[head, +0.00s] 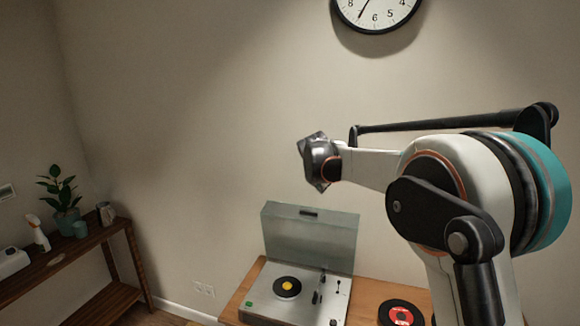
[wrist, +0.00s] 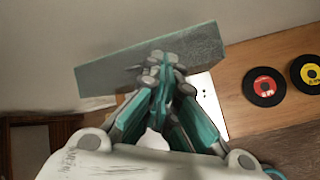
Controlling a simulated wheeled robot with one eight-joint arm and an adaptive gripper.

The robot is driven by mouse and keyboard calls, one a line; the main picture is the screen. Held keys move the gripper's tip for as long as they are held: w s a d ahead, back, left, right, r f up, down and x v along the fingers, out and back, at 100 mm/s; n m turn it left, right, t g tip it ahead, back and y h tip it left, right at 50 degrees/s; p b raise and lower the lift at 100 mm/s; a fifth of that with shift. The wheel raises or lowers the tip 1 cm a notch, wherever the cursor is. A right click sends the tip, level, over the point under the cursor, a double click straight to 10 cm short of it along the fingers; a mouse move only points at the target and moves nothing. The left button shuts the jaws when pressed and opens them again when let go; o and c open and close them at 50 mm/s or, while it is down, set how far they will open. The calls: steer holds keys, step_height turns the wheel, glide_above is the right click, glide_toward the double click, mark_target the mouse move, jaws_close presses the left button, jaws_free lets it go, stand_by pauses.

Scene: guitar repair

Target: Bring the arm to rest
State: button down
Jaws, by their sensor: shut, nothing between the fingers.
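My arm (head: 455,190) fills the right side of the head view, raised and bent in front of the wall, with a dark joint (head: 320,162) at its left end. My gripper (wrist: 163,68) shows in the wrist view with its teal and grey fingers drawn together and nothing between them. It appears in front of the turntable's lid (wrist: 105,78) and hides part of the turntable. I cannot make out the fingers in the head view.
The turntable (head: 258,304), its lid open, holds a yellow-labelled record (head: 287,287) on the wooden table (head: 362,290). A red-labelled record (head: 400,313) lies right of it; another yellow-labelled record (wrist: 308,72) shows in the wrist view. A shelf (head: 95,238) with a plant (head: 62,195) stands left.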

steer(key=s+d+m+g+y+b, duration=0.15)
steer(key=s+d+m, duration=0.4)
steer(key=s, duration=0.85)
steer(key=s+d+m+t+b, duration=0.1)
steer(key=s+d+m+b, duration=0.15)
steer(key=s+m, duration=0.85)
steer(key=s+f+m+b, duration=0.1)
steer(key=s+f+m, duration=0.2)
steer(key=s, duration=0.6)
steer(key=s+f+m+b, duration=0.2)
steer(key=s+f, duration=0.4)
steer(key=s, duration=0.3)
steer(key=s+f+m+y+b, duration=0.1)
steer(key=s+f+m, duration=0.3)
steer(key=s, duration=0.5)
steer(key=shift+s+d+f+g+b, duration=0.3)
steer(key=shift+f+g, duration=0.05)
steer(key=shift+f, duration=0.2)
